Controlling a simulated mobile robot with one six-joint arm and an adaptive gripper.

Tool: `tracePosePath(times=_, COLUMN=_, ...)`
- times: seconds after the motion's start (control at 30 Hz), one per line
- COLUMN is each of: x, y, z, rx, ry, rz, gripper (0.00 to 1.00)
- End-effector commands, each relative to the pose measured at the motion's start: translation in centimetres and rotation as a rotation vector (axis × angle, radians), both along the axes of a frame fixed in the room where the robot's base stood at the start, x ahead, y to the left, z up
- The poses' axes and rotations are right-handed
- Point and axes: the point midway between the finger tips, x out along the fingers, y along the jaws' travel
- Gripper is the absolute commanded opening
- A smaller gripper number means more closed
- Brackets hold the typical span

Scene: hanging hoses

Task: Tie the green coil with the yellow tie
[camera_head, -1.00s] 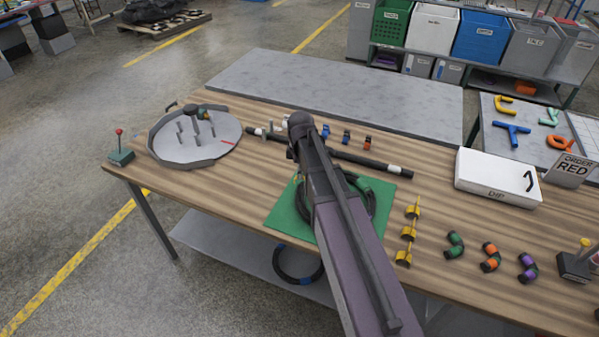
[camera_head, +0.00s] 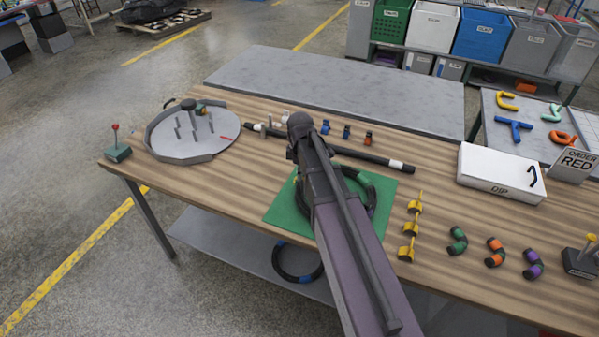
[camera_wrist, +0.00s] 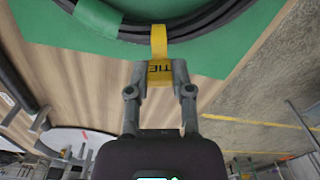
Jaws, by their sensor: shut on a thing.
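The green coil is a bundle of black hose with a green band (camera_wrist: 97,17). It lies on a green mat (camera_head: 284,216); my arm hides much of the coil (camera_head: 369,199) in the head view. The yellow tie (camera_wrist: 159,42) lies across the hose bundle at the coil's near side, with its "TIE" tag toward me. My gripper (camera_wrist: 161,91) is shut on the tag, at the mat's edge. Whether the tie goes all the way round the hoses is hidden. In the head view my arm covers the gripper.
Yellow clips (camera_head: 411,228) stand right of the mat, with green, orange and purple pieces (camera_head: 494,252) beyond. A dark rod (camera_head: 375,157) lies behind the mat. A round grey tray with pegs (camera_head: 185,156) is at left. A white box (camera_head: 500,178) is at right.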

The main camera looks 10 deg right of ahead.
Motion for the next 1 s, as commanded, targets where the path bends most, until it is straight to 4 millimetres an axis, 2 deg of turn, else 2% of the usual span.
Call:
tracePosePath(times=0.3, x=0.0, y=0.03, z=-0.92, rx=0.0, ry=0.0, rz=0.001, gripper=0.0)
tracePosePath(times=1.0, x=0.0, y=0.07, z=-0.96, rx=0.0, ry=0.0, rz=0.001, gripper=0.0)
